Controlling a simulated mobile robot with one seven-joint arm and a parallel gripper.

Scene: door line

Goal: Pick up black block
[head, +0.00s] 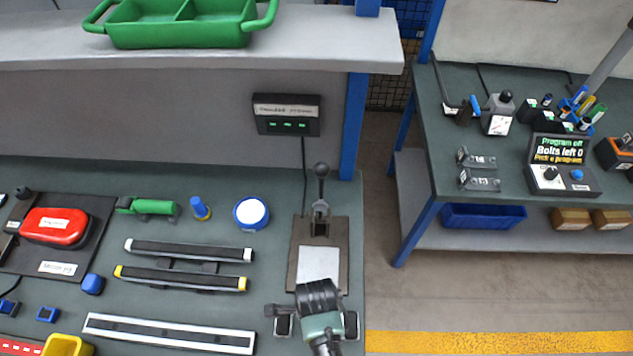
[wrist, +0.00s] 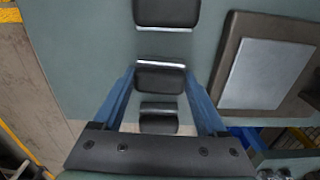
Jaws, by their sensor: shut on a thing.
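My gripper (wrist: 160,88) is pointing down at the row of black blocks on the bench, below the lever plate in the head view. Its two blue fingers stand on either side of the middle black block (wrist: 160,78), and it is shut on that block. A second black block (wrist: 166,12) lies at the top of the wrist view and a third (wrist: 158,117) shows lower down, near my gripper's base. In the head view a black block shows left (head: 284,324) and right (head: 350,324) of my arm, which hides the held one. I cannot tell whether the held block is clear of the bench.
The lever plate (head: 318,265) with an upright lever is close above my gripper in the head view. A long rail (head: 170,333) lies to the left. The bench (head: 200,308) ends just right of the blocks, with floor beyond. A grey shelf (head: 200,50) overhangs behind.

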